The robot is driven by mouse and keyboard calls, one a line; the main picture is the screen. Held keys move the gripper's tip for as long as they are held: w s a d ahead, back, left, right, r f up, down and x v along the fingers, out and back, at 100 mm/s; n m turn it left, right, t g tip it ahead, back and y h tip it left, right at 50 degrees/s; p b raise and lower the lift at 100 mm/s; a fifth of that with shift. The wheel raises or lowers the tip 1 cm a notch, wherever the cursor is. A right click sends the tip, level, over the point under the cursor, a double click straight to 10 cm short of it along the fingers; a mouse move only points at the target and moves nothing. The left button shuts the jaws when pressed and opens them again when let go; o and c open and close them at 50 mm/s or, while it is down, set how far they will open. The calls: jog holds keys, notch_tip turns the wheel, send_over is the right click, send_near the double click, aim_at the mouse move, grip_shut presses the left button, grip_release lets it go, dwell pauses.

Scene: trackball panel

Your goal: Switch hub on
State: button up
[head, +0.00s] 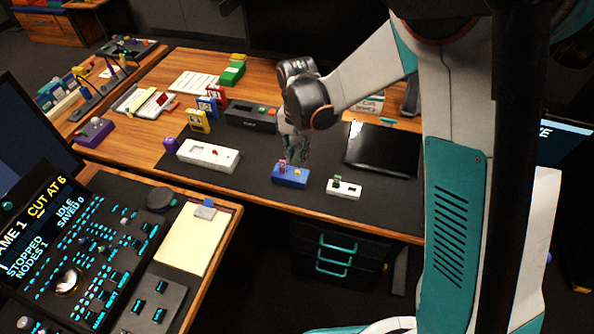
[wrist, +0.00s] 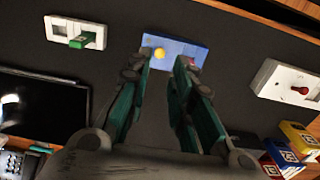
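No label reading "hub" is legible, so I cannot tell which device it is. A blue box (head: 291,177) with a pink lever (head: 282,164) and a yellow knob (head: 297,171) lies near the front edge of the dark mat. My gripper (head: 293,157) is just above and behind it, pointing down. In the wrist view my gripper (wrist: 163,66) is open and empty, its fingertips apart over the near edge of the blue box (wrist: 178,45). The yellow knob (wrist: 159,53) shows between the fingers; the pink lever is mostly hidden by the right finger.
A white box (head: 345,190) with a green lever (head: 337,181) is right of the blue box. A longer white box (head: 195,154) with a red knob (head: 214,152) is left. A dark tablet (head: 384,149) lies behind right. Bare mat separates them.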

aim_at(297, 171)
notch_tip(297, 171, down, 7)
jog(key=shift+b, duration=1.05)
jog(key=shift+c, duration=0.6)
grip_shut()
